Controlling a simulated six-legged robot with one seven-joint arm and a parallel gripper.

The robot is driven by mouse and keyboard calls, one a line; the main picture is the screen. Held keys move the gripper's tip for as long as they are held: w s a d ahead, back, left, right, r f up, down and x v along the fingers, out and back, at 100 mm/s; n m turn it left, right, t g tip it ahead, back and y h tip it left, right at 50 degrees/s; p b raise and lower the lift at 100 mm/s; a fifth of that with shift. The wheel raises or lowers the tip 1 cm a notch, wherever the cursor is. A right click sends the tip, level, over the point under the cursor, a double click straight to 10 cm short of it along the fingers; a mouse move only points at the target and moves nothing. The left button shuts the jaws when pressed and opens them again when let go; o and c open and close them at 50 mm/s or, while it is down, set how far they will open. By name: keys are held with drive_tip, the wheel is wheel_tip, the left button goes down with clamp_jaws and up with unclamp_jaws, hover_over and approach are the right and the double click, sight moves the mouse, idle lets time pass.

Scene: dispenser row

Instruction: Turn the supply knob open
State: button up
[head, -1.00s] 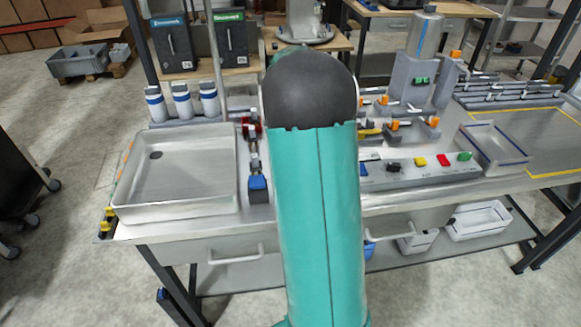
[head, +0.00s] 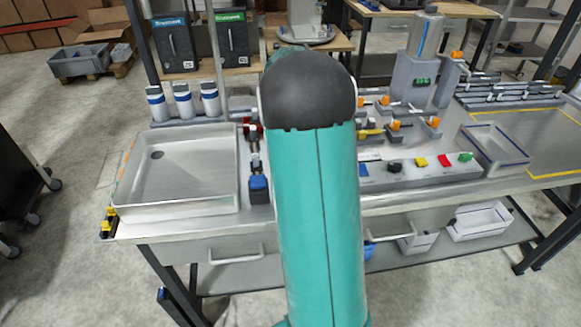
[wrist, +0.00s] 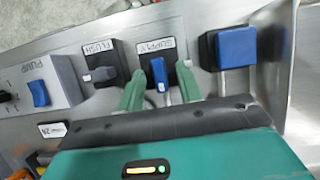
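The supply knob (wrist: 158,74) is a small blue lever on a black plate with a SUPPLY label, upside down in the wrist view. My gripper (wrist: 158,94) is open, its two green fingers on either side of the knob's lower end. A gap shows between the knob and each finger; I cannot tell whether the tips reach down to the panel. In the head view my arm covers the knob and the gripper.
A blue PUMP switch (wrist: 39,92) is farther left. The head view shows a tray basin (head: 178,178).

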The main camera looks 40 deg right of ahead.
drive_tip(key=v, duration=1.3)
drive_tip(key=shift+w+d+r, duration=0.15)
drive_tip(key=shift+w+r, duration=0.05)
drive_tip(key=shift+r, duration=0.1)
drive_tip(key=s+a+r+n+t+h, duration=0.1)
drive_tip(key=s+a+r+n+t, duration=0.15)
drive_tip(key=a, duration=0.65)
drive_tip(key=s+a+r+n+t+h, duration=0.1)
drive_tip(key=s+a+r+t, duration=0.15)
drive_tip(key=a, duration=0.55)
drive_tip(key=s+a+f+n+t, duration=0.3)
drive_tip(key=s+a+f+t, duration=0.1)
drive_tip(key=s+a, duration=0.7)
drive_tip(key=shift+a+f, duration=0.45)
drive_tip(key=shift+a, duration=0.8)
